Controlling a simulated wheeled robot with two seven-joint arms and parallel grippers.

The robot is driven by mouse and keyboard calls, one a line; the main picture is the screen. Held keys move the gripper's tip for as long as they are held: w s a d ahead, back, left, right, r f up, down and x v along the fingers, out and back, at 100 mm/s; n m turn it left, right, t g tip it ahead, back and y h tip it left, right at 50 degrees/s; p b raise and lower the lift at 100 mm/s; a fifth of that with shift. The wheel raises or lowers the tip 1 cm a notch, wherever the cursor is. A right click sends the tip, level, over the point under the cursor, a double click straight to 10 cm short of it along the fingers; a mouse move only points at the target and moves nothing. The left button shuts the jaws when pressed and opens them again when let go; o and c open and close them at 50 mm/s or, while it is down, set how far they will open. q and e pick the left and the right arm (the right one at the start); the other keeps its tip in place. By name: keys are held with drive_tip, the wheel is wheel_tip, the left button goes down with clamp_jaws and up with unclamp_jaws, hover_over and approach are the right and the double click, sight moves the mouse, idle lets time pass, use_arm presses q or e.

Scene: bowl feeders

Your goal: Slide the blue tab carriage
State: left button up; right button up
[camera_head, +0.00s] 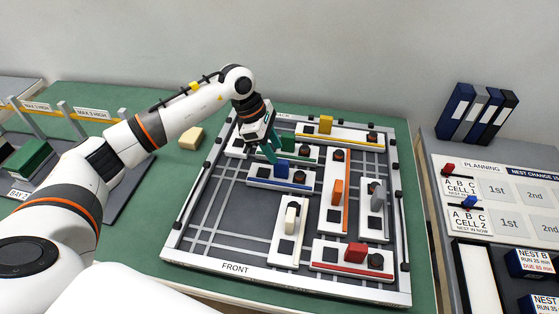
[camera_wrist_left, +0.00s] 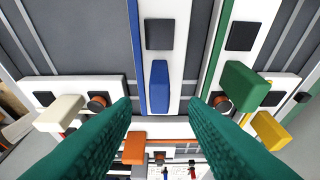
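The blue tab (camera_head: 282,168) stands on a white carriage with a blue stripe (camera_head: 256,182), in the middle-left of the framed board. In the left wrist view the blue tab (camera_wrist_left: 159,88) is upright in the picture, with a dark square above it on the carriage (camera_wrist_left: 180,30). My left gripper (camera_head: 271,153) is over the board just behind and left of the blue tab. My right gripper is not in view.
Close around stand carriages with green (camera_head: 288,142), yellow (camera_head: 325,124), orange (camera_head: 337,190), grey (camera_head: 377,195), white (camera_head: 290,217) and red (camera_head: 355,253) tabs. The board's left front area (camera_head: 215,220) is bare. A beige block (camera_head: 191,138) lies left of the board.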

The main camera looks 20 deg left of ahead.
use_arm(q)
drive_tip(key=v, duration=0.6)
drive_tip(key=shift+b, duration=0.35)
